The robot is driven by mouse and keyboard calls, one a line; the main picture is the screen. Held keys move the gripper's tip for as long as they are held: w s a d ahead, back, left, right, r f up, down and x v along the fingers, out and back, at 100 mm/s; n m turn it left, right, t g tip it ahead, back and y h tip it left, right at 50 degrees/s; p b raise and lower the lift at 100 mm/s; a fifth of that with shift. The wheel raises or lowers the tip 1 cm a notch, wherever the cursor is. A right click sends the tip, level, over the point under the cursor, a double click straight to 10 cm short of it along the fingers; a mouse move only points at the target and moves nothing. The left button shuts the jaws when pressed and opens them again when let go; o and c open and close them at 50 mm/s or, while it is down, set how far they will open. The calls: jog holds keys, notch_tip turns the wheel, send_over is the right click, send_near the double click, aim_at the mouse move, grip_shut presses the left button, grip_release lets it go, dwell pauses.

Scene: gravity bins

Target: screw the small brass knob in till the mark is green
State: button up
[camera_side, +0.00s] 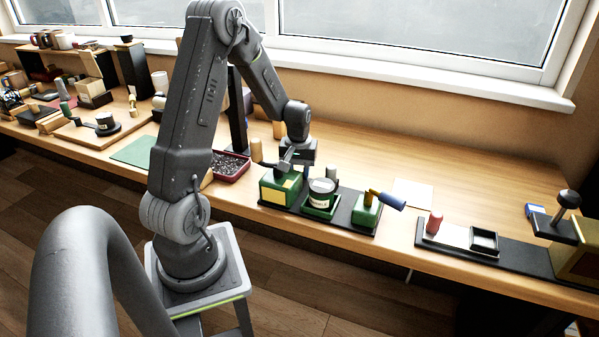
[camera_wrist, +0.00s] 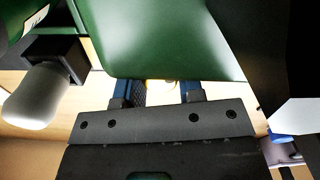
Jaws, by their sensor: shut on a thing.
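My gripper (camera_side: 304,168) is down at the far side of the green block (camera_side: 281,187) with a pale yellow face, at the left end of a dark base plate. In the wrist view, the two blue fingers of my gripper (camera_wrist: 163,91) reach under the edge of a large green body (camera_wrist: 165,40). A small yellowish sliver, likely the brass knob (camera_wrist: 172,82), shows between the fingers. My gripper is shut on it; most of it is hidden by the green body. I cannot make out the mark or its colour in either view.
On the same plate (camera_side: 334,222) stand a round gauge-like jar (camera_side: 321,191) in a green holder and a green block (camera_side: 366,211) with a blue-handled tool (camera_side: 388,200). A red tray (camera_side: 231,168) of small dark parts lies left. Clear bench (camera_side: 470,180) lies behind right.

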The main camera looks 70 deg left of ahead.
jog(key=o, duration=0.9)
jog(key=shift+c, duration=0.5)
jog(key=shift+o, duration=0.7)
jog(key=shift+r, duration=2.5)
